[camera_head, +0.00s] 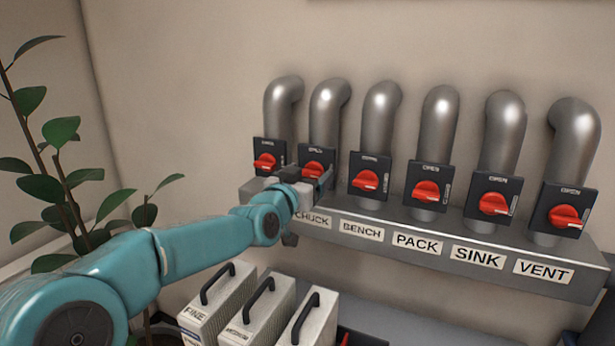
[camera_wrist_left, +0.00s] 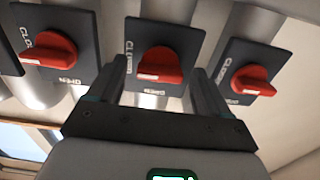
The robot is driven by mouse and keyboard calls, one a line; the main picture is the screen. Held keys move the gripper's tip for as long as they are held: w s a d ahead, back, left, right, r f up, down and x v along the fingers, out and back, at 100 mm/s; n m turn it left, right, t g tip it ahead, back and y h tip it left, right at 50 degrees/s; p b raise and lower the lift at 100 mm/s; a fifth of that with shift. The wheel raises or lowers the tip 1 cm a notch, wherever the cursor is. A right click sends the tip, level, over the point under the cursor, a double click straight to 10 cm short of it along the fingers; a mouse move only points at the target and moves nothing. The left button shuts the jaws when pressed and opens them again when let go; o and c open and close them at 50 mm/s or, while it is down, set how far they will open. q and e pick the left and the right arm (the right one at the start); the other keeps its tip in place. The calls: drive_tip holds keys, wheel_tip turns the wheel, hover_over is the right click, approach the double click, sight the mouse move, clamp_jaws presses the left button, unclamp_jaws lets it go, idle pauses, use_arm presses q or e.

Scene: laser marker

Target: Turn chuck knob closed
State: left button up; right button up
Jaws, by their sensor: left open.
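The chuck knob (camera_head: 313,167) is a red rotary knob on a dark square plate, above the CHUCK label (camera_head: 313,219). My left gripper (camera_head: 323,182) is in front of it and hides part of it. In the left wrist view the middle red knob (camera_wrist_left: 160,64) sits ahead, between the two spread fingers of my left gripper (camera_wrist_left: 158,80). The fingers look apart from it, though contact is hard to judge. In that view its plate reads OPEN upside down below the knob and CLOSED along the left side. My right gripper is not in view.
Similar knobs flank it: one at left (camera_head: 265,162), the BENCH knob (camera_head: 366,180) and several more at right, on grey pipes above a metal ledge (camera_head: 400,255). Filter boxes (camera_head: 262,310) with black handles stand below. A plant (camera_head: 70,190) is at left.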

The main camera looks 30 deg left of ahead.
use_arm(q)
drive_tip(key=shift+s+f, duration=0.1)
drive_tip(key=shift+s, duration=0.4)
drive_tip(key=s+d+b, duration=0.1)
drive_tip(key=s+b, duration=0.1)
drive_tip(key=s, duration=1.3)
drive_tip(key=shift+s+b, duration=0.15)
drive_tip(key=shift+b, duration=0.15)
